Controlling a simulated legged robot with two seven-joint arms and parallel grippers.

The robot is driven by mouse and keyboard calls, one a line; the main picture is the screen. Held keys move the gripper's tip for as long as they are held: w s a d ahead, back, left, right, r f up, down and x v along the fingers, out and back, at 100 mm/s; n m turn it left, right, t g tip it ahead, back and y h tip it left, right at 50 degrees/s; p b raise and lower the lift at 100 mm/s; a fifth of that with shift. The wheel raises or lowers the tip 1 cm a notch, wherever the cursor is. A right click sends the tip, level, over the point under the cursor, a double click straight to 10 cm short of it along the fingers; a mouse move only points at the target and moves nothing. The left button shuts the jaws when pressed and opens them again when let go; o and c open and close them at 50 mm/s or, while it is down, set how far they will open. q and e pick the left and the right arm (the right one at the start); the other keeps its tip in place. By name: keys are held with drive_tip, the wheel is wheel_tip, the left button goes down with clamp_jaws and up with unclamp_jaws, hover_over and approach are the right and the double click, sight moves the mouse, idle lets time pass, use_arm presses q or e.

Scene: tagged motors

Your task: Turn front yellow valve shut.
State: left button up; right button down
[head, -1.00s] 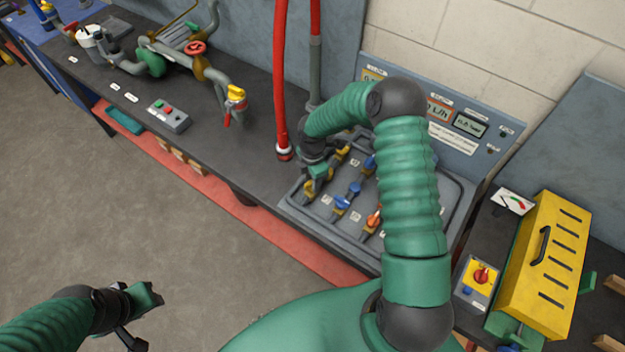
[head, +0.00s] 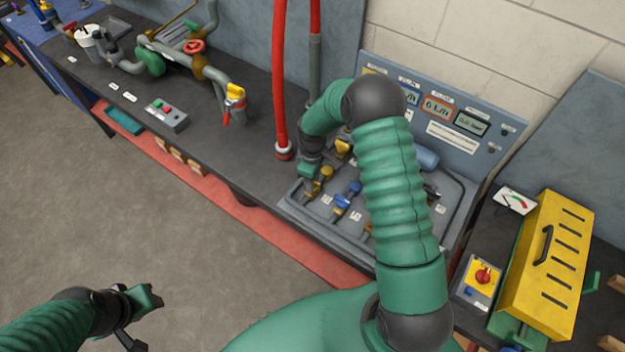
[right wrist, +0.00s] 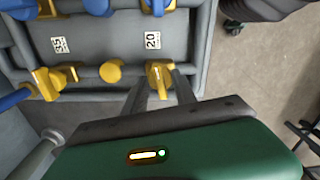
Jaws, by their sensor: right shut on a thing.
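The front yellow valve (head: 311,188) is at the near left corner of the grey valve panel (head: 291,201), partly hidden by my right gripper. My right gripper (head: 307,181) is down at it from above. In the right wrist view the two fingers (right wrist: 159,90) stand on either side of the yellow handle (right wrist: 157,73), shut on it, below a tag reading 20. How far the valve is turned is hard to tell. My left gripper (head: 153,295) hangs empty over the floor at the lower left; its jaw opening is unclear.
Other yellow valves (head: 326,174) and blue valves (head: 347,193) stand close by on the panel. A red hose (head: 280,90) rises behind it. A display board (head: 437,110) backs the panel, partly behind my right arm. A yellow box (head: 548,265) stands at right.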

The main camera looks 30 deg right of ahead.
drive_tip(key=shift+w+r+m, duration=0.1)
drive_tip(key=shift+w+m, duration=0.1)
drive_tip(key=shift+m, duration=0.9)
drive_tip(key=c, duration=1.4)
unclamp_jaws()
drive_tip(key=o, duration=0.4)
wheel_tip(320, 180, up, 17)
drive_tip(key=shift+f+b, duration=0.2)
drive_tip(key=shift+b, duration=0.95)
